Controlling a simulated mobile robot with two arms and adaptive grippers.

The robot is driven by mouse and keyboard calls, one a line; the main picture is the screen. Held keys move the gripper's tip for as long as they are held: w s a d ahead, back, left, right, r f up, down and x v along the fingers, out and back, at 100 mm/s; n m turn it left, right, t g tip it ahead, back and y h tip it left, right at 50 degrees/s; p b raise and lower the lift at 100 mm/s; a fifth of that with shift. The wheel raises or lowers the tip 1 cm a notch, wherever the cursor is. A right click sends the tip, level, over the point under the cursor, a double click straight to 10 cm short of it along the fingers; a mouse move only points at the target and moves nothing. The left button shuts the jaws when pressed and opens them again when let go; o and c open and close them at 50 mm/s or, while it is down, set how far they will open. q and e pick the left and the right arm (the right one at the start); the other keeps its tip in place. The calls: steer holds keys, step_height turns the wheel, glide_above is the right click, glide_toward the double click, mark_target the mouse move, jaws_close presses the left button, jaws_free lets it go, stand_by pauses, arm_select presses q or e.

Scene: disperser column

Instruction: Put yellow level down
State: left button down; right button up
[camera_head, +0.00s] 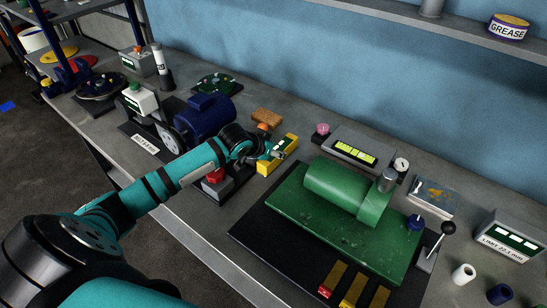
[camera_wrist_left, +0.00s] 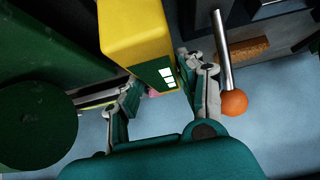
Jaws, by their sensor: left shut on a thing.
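The yellow level (camera_head: 268,164) is a bar-shaped block with a small dark display with white segments. In the head view it is between the blue motor and the green machine. My left gripper (camera_head: 270,149) is shut on it. In the left wrist view the yellow level (camera_wrist_left: 135,32) sits between the two fingers of my left gripper (camera_wrist_left: 165,90), its display facing the palm. I cannot tell whether its underside touches the bench. My right gripper is not in view.
The green machine (camera_head: 335,189) on its black base is close to the right of the level. The blue motor (camera_head: 205,117) stands left of it. A brown block (camera_head: 267,116) lies behind. An orange ball on a steel rod (camera_wrist_left: 234,103) is close beside a finger. Grey bench (camera_head: 240,213) shows bare in front.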

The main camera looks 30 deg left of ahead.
arm_select(q)
steer(key=shift+f, duration=2.05)
steer(key=c, duration=0.8)
jaws_free()
steer(key=shift+p, duration=0.3)
